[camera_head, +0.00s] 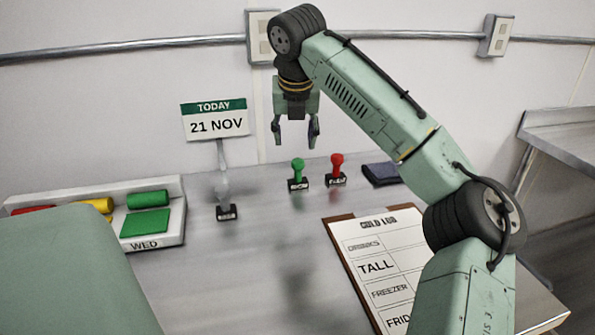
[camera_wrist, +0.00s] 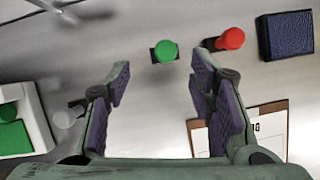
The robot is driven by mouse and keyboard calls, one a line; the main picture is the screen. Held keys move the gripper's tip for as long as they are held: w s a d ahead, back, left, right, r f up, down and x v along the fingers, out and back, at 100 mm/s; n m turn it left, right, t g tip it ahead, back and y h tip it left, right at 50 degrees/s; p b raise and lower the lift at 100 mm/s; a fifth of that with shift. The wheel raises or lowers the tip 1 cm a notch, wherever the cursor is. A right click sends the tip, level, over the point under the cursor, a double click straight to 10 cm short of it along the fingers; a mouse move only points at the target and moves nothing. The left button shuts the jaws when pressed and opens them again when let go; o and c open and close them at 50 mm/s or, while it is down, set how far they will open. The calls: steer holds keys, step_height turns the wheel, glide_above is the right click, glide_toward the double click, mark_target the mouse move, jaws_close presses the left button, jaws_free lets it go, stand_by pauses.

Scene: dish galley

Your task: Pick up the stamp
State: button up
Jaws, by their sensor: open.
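Three stamps with black bases stand upright on the metal counter. The green-handled stamp (camera_head: 298,170) is in the middle, and it shows in the wrist view (camera_wrist: 166,51) just beyond my fingertips. The red-handled stamp (camera_head: 337,164) stands to its right, also in the wrist view (camera_wrist: 231,39). A pale grey, see-through-looking stamp (camera_head: 223,191) stands to the left, faint in the wrist view (camera_wrist: 65,118). My gripper (camera_head: 296,138) points down, open and empty, above the counter near the green stamp. It touches no stamp. Its two fingers (camera_wrist: 161,78) are spread apart.
A clipboard (camera_head: 378,262) lies front right. A tray marked WED (camera_head: 160,243) with coloured pieces sits left. A date sign (camera_head: 214,119) reading 21 NOV stands behind the grey stamp. The counter's middle front is clear.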

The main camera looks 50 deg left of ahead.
mark_target(298, 160)
steer(key=x, duration=0.4)
steer(key=shift+d+f, duration=0.1)
steer(key=shift+f, duration=0.05)
steer(key=x, duration=0.1)
steer(key=p+x, duration=0.1)
steer(key=x, duration=0.2)
steer(key=shift+w+d+f+p, duration=0.1)
steer(key=shift+w+d+p, duration=0.2)
steer(key=shift+p, duration=0.1)
steer(key=shift+w+a+f, duration=0.1)
steer(key=shift+a+f, duration=0.1)
steer(key=shift+f, duration=0.25)
jaws_close()
